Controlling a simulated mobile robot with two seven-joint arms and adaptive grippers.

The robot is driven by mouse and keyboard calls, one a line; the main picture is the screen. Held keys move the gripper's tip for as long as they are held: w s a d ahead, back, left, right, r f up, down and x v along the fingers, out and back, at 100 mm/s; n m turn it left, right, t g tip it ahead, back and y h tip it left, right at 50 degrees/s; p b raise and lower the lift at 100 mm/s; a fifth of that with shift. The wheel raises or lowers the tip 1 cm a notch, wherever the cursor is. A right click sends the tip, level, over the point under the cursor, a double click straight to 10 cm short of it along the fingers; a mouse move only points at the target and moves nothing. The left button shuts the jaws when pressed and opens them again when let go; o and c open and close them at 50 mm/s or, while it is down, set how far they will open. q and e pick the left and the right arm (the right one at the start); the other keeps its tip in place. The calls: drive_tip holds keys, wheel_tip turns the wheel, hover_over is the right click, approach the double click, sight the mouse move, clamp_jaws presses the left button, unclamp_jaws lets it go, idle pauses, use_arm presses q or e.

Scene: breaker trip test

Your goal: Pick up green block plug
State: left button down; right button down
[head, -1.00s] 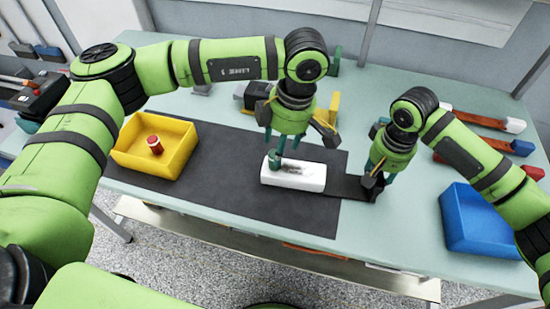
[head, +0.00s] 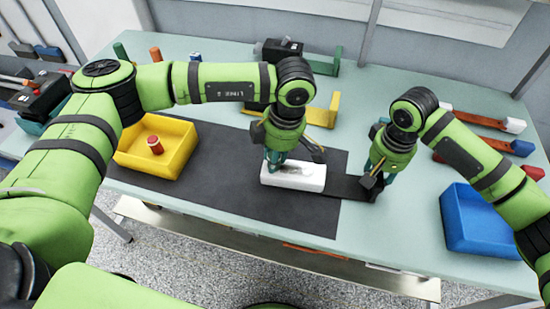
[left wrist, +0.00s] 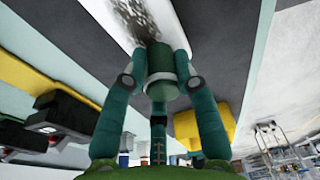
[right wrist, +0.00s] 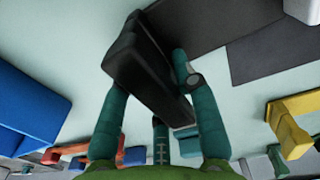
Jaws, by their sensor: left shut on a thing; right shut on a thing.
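A green cylindrical plug (left wrist: 162,80) sits between the teal fingers of my left gripper (head: 275,160), which is shut on it. It is at the left end of a white block (head: 308,178) with a dark smudge on top; the white block also shows in the left wrist view (left wrist: 119,22). I cannot tell whether the plug touches the block. In the head view the fingers hide most of the plug. My right gripper (head: 370,182) is shut on a black piece (right wrist: 138,62) at the right of the white block.
A dark mat (head: 225,205) lies under the white block. A yellow bracket (head: 331,108) and a black device (head: 278,50) stand behind my left gripper.

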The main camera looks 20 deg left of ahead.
use_arm(q)
wheel_tip(320, 180, up, 11)
idle(0.7)
use_arm(e)
drive_tip(key=c, duration=0.9)
unclamp_jaws()
drive_tip(key=shift+o, duration=0.2)
wheel_tip(320, 180, up, 12)
drive_tip(key=shift+r, duration=0.1)
